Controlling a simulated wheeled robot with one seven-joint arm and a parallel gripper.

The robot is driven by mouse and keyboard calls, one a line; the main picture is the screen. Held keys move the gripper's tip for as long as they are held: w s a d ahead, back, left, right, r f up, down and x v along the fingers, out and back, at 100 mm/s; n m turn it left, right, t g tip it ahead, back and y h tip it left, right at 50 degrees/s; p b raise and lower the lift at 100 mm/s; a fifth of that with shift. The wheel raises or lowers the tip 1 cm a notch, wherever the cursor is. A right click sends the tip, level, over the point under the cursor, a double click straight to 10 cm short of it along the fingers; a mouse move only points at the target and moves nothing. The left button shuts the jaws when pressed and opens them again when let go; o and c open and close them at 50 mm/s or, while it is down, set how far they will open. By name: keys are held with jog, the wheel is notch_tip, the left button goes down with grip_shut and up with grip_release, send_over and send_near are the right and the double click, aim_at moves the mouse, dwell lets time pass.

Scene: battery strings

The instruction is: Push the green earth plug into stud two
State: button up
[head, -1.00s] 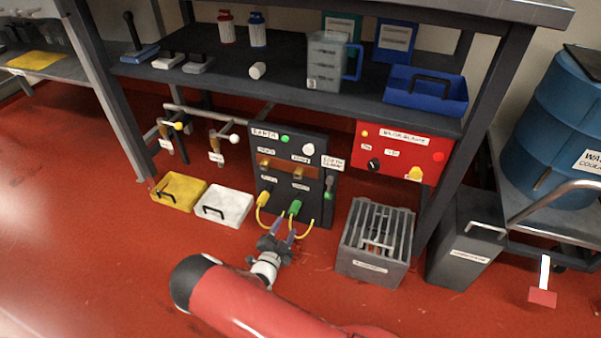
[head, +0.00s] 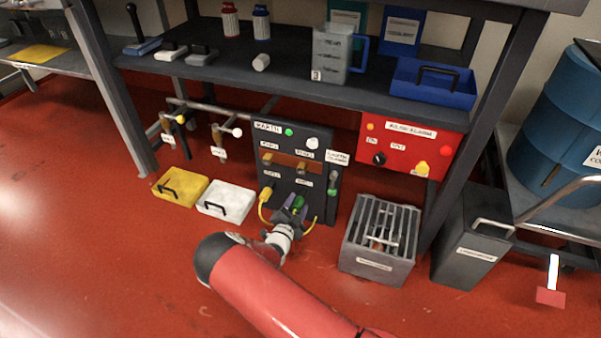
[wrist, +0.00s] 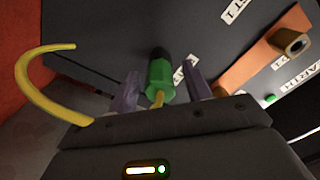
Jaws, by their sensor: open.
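My gripper (head: 292,206) is open around the plug. In the wrist view its two purple fingers (wrist: 163,92) stand on either side of the plug with gaps. A yellow plug (head: 266,194) sits at the panel's lower left. The stud behind the green plug is hidden.
A copper bar (wrist: 275,50) with a stub projects from the panel. A loose yellow cable (wrist: 40,88) curves left of my gripper. A grey slatted box (head: 378,240) stands right of the panel. A white tray (head: 240,211) and yellow tray (head: 190,201) lie left.

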grip_shut()
jog(key=shift+p+v, duration=0.8)
jog(key=shift+v, duration=1.7)
jog(key=p+v, duration=0.1)
jog(key=v, duration=0.3)
jog(key=shift+s+a, duration=0.15)
jog(key=shift+s, duration=0.2)
dwell(0.5)
jog(key=shift+r, duration=0.1)
